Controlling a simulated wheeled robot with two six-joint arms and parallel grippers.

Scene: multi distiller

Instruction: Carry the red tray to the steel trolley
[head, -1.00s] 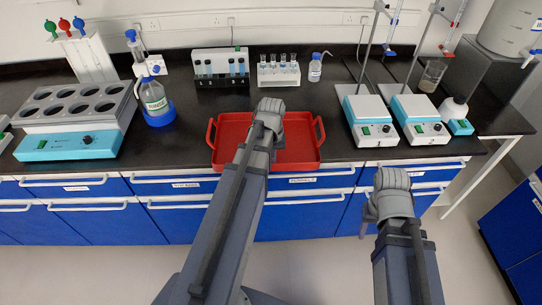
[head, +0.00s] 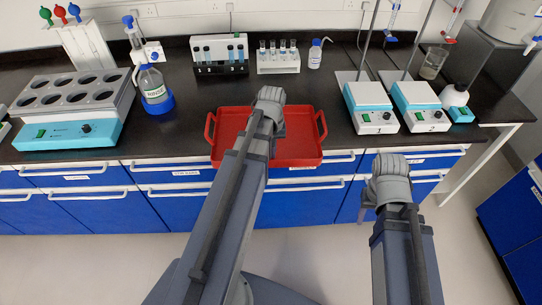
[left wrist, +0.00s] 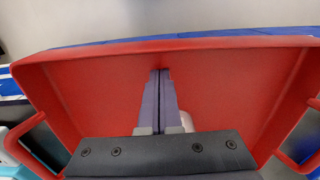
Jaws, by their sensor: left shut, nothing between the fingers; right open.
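The red tray (head: 300,150), with a handle at each side, lies at the front of the black bench, its near side over the front edge. My left arm reaches over it in the head view and hides its middle. In the left wrist view my left gripper (left wrist: 160,80) is shut and empty, fingers inside the tray (left wrist: 90,90) pointing toward its blue-drawer side. Whether the tips touch the tray is unclear. My right gripper (head: 366,212) is open, low in front of the drawers, right of the tray and apart from it; its fingers are mostly hidden. I see no steel trolley.
Tube racks (head: 278,62) and a small wash bottle (head: 315,55) stand behind the tray. A labelled bottle (head: 153,88) and a block heater (head: 70,135) stand left. Two hotplates (head: 374,120) stand right. Blue drawers (head: 100,212) run below; floor in front is clear.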

